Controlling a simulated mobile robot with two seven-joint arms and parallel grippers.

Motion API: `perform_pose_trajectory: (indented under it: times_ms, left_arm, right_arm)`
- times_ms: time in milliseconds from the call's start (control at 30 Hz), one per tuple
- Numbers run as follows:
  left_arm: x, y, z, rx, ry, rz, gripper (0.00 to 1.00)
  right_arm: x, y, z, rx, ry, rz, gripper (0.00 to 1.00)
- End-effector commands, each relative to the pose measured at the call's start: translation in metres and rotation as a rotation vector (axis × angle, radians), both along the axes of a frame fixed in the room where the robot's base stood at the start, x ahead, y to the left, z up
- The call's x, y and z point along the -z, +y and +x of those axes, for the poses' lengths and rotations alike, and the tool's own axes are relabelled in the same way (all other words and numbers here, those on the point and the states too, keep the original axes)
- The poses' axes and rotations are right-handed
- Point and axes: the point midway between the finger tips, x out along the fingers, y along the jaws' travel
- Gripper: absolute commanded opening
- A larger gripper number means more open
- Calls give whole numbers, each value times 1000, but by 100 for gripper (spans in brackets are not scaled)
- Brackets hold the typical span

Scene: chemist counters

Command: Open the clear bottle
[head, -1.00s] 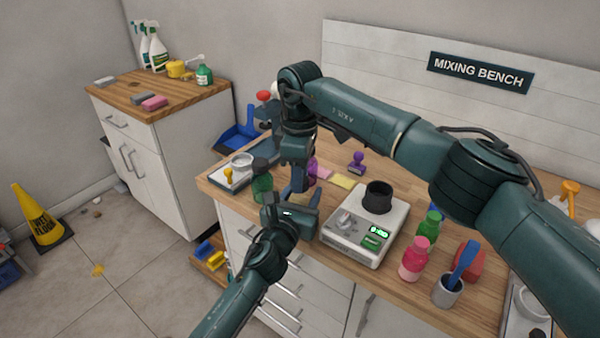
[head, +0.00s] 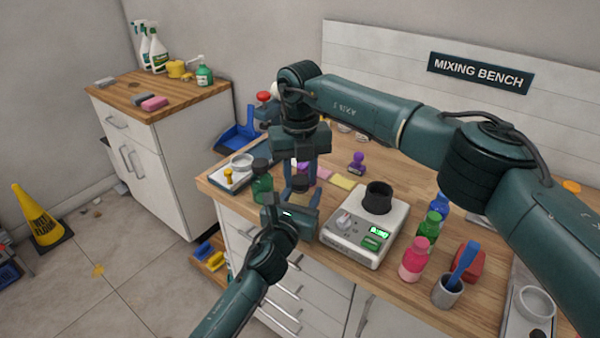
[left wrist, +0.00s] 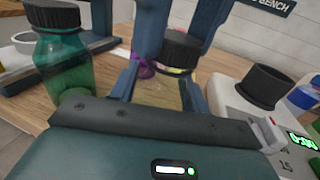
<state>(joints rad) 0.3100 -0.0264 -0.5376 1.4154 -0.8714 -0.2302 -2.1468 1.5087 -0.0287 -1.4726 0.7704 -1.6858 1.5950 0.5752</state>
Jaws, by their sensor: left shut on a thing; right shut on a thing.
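The clear bottle (left wrist: 163,92) stands upright in the left wrist view, see-through with a yellowish tint, under a black ribbed cap (left wrist: 178,50). In the head view the bottle (head: 299,199) is mostly hidden by my grippers. My left gripper (head: 291,204) is shut on the bottle's body from the front, one finger on each side. My right gripper (head: 300,182) points down from above and is shut on the cap; its fingers (left wrist: 181,35) show on both sides of it. The cap sits at the bottle's neck; I cannot tell whether it is loosened.
A green bottle with a dark cap (head: 262,184) stands close left of my grippers. A white scale (head: 350,232) with a black cup (head: 378,197) is close right. Pink (head: 414,262) and green (head: 430,226) bottles stand farther right. A purple stamp (head: 357,162) is behind.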

Motion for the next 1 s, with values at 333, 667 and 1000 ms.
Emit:
perform_pose_trajectory:
  times_ms: [333,667,1000]
  left_arm:
    - [0,0,0,-1,1,0,0]
    - [0,1,0,-1,1,0,0]
    - [0,0,0,-1,1,0,0]
  right_arm:
    - [-1,0,0,-764,1,-1,5]
    - [-1,0,0,-1494,-1,-1,5]
    - [-2,0,0,-2245,0,-3,5]
